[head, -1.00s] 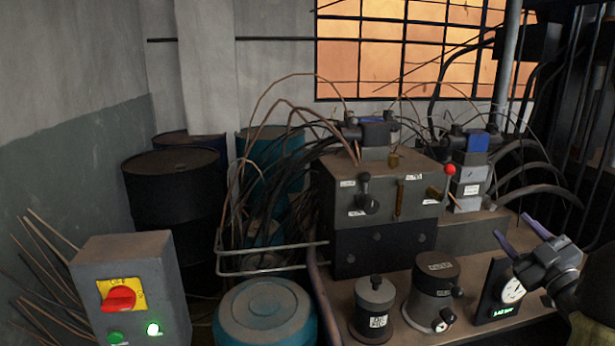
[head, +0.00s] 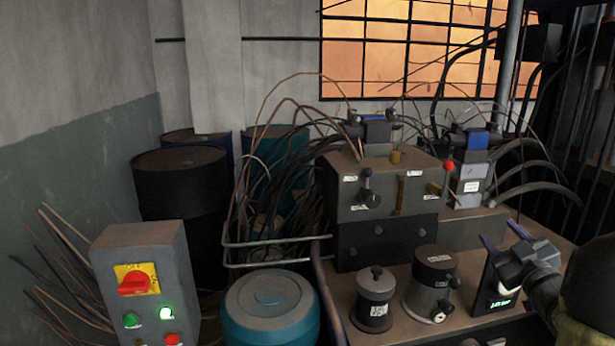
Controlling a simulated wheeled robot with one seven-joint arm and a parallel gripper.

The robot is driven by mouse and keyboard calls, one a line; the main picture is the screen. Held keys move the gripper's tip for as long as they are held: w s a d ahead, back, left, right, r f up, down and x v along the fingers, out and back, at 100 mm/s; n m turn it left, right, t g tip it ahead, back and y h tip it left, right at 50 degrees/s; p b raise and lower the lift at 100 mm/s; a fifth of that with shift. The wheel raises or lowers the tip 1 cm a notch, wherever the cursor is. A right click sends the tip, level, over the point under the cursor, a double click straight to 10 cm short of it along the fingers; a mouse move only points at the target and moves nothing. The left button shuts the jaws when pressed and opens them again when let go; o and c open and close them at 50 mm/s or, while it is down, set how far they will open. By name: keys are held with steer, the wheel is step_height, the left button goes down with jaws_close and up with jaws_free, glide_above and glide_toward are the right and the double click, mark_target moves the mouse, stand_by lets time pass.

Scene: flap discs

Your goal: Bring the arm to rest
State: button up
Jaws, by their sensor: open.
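My gripper (head: 505,238) is at the right of the head view, with its two thin purple-blue fingers spread apart and nothing between them. It is in front of a small dark gauge panel (head: 482,290) with a lit green label, and hides most of the gauge's face. My arm comes in from the right edge of the picture.
A bench (head: 410,326) carries a hydraulic block (head: 385,190) with a red-knobbed lever, and two round canisters (head: 374,300) (head: 433,280). A grey switch box (head: 140,270) with a red rotary knob stands at left. A teal drum (head: 270,308) stands between them.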

steer(key=s+a+f+m+g+h, duration=0.2)
steer(key=a+f+m+g, duration=0.55)
steer(key=a+f, duration=0.75)
steer(key=s+a+f+n+g+y, duration=0.1)
steer(key=s+a+f+g, duration=0.35)
steer(key=s+a, duration=0.3)
steer(key=s+a+f+g+y, duration=0.1)
steer(key=s+a+f+g, duration=0.4)
steer(key=s, duration=0.4)
step_height(320, 180, up, 23)
steer(key=a+p, duration=0.1)
steer(key=p, duration=2)
steer(key=shift+p, duration=0.4)
steer(key=shift+a+r, duration=0.1)
steer(key=shift+w, duration=0.1)
